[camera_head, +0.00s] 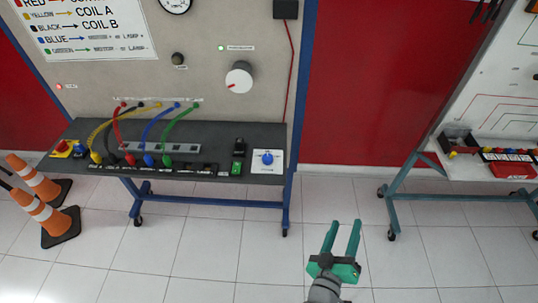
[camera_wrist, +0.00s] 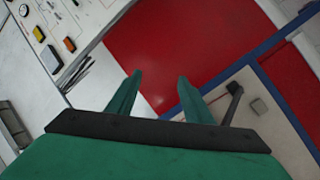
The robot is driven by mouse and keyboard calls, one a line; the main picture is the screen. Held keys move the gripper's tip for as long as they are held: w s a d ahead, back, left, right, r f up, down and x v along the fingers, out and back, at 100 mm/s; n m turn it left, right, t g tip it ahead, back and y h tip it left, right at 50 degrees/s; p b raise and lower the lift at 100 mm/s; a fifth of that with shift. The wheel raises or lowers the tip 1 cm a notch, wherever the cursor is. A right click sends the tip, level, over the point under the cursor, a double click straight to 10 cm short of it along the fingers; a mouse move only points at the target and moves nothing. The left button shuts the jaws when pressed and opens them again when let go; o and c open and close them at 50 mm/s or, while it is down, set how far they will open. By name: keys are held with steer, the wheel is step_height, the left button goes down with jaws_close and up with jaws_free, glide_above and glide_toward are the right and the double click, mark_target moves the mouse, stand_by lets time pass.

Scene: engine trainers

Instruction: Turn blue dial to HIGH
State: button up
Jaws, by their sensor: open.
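The blue dial (camera_head: 267,158) sits on a white plate (camera_head: 262,168) at the right end of the dark bench shelf. The print on the plate is too small to read, so I cannot tell the dial's setting. My gripper (camera_head: 343,223) has green fingers. It is open and empty, over the floor to the right of and in front of the bench, well apart from the dial. In the wrist view my gripper (camera_wrist: 158,80) points toward a red wall panel, and the dial does not show there.
A green switch (camera_head: 237,168) stands just left of the dial. Colored cables (camera_head: 155,125) run from the panel to the shelf. A white knob (camera_head: 239,78) is on the panel above. Orange cones (camera_head: 55,222) stand at the left. A second trainer (camera_head: 490,165) is at the right. The floor between is clear.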

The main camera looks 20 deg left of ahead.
steer(key=w+d+r+m+h, duration=0.1)
steer(key=w+r+m+h, duration=0.3)
steer(key=w+r, duration=0.85)
steer(key=m+g+y, duration=0.3)
steer(key=g+y, duration=0.3)
steer(key=g, duration=0.7)
glide_above(267, 156)
steer(key=s, duration=0.5)
steer(key=x, duration=0.5)
steer(key=w+x, duration=0.1)
steer(key=x, duration=0.2)
steer(key=shift+w+d+r, duration=0.1)
steer(key=shift+d, duration=0.15)
steer(key=shift+w+f, duration=0.1)
steer(key=shift+f, duration=0.25)
steer(key=shift+a+f, duration=0.25)
steer(key=shift+d+t, duration=0.1)
steer(key=shift+t, duration=0.2)
steer(key=c, duration=1)
steer(key=shift+c, duration=0.2)
